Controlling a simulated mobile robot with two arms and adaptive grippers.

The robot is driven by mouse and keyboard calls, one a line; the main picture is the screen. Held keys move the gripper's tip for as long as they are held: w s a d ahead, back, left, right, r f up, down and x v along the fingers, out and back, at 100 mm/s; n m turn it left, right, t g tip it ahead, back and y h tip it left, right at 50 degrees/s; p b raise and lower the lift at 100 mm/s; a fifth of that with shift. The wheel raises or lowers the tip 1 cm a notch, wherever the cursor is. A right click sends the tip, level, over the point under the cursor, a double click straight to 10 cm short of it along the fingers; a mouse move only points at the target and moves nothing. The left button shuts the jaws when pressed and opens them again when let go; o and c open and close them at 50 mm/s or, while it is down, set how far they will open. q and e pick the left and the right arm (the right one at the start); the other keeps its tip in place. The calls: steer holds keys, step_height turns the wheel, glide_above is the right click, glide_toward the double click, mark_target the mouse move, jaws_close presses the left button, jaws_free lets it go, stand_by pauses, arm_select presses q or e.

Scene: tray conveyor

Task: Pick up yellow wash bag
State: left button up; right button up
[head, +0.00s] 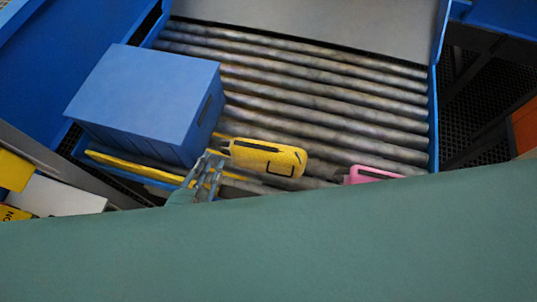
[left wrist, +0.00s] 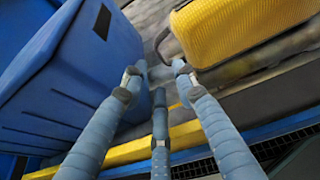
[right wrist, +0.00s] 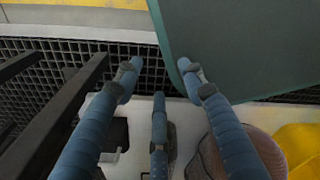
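The yellow wash bag (head: 262,157) lies on the grey rollers, just right of the blue box (head: 150,95). It has a dark outline on its side and a loop at its left end. In the left wrist view the bag's textured body (left wrist: 240,32) fills the top right. My left gripper (head: 215,158) is at the bag's left end, between it and the blue box. Its fingers (left wrist: 158,75) are apart with nothing clearly between them, and the right fingertip is close to the loop. My right gripper (right wrist: 158,72) is open and empty, away from the bag and outside the head view.
A pink item (head: 372,174) lies right of the yellow bag, partly hidden by my green body. A yellow strip (head: 135,167) runs along the conveyor's near edge. The rollers (head: 320,95) behind the bag are clear. A green panel (right wrist: 245,45) is close to my right gripper.

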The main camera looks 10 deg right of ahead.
arm_select(q)
steer(key=shift+w+d+f, duration=0.1)
steer(key=shift+w+d, duration=0.05)
steer(key=shift+w, duration=0.2)
steer(key=x, duration=0.5)
steer(key=shift+w+f, duration=0.15)
arm_select(e)
steer(key=shift+w+d+r, duration=0.25)
steer(key=shift+w+d, duration=0.25)
steer(key=shift+w, duration=0.3)
arm_select(q)
steer(key=c, duration=0.7)
jaws_close()
arm_select(e)
steer(key=shift+s, duration=0.2)
